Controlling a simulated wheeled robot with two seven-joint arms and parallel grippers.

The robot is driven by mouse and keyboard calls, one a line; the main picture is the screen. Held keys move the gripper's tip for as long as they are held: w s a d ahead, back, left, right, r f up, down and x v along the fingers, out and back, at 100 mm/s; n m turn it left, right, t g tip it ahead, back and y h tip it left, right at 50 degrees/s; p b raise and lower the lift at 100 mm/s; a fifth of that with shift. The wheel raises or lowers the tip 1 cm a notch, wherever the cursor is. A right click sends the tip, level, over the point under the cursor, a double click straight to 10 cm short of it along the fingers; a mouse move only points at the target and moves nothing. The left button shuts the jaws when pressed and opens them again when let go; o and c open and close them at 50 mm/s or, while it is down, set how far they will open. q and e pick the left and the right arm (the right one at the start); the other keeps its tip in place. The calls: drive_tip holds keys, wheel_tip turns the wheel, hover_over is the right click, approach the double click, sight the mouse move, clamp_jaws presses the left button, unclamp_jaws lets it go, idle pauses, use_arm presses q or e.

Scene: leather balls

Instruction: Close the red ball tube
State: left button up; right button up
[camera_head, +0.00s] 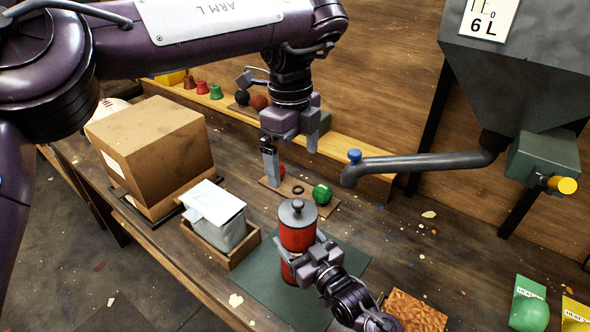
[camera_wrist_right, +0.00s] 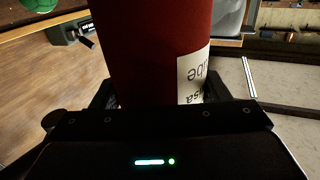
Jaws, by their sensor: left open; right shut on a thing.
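The red ball tube (camera_head: 297,239) stands upright on a dark green mat (camera_head: 345,268). A grey lid (camera_head: 297,212) with a dark knob rests on its top; I cannot tell whether it is fully seated. My right gripper (camera_head: 301,257) is shut around the tube's middle from the front. In the right wrist view the red tube (camera_wrist_right: 150,45) fills the space between the fingers, with a white label at its right side. My left gripper (camera_head: 291,165) is open and empty, with its fingers pointing down, above and behind the lid.
A green ball (camera_head: 321,194), a dark ring (camera_head: 298,190) and a partly hidden red ball lie on a board behind the tube. A wooden tray (camera_head: 238,254) and a cardboard box (camera_head: 150,148) stand left. A grey spout (camera_head: 420,162) hangs at right. A textured brown piece (camera_head: 412,312) lies in front.

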use_arm(q)
drive_tip(key=shift+r, duration=0.15)
use_arm(e)
drive_tip(key=o, duration=1.4)
drive_tip(key=shift+o, duration=0.2)
drive_tip(key=shift+s+d+f, duration=0.1)
drive_tip(key=shift+s+d, duration=0.05)
use_arm(q)
wheel_tip(320, 180, down, 2)
drive_tip(key=shift+f+b, duration=0.1)
drive_tip(key=shift+b, duration=0.95)
use_arm(e)
drive_tip(key=v, duration=0.7)
drive_tip(key=shift+s+d, duration=0.1)
drive_tip(key=shift+s, duration=0.05)
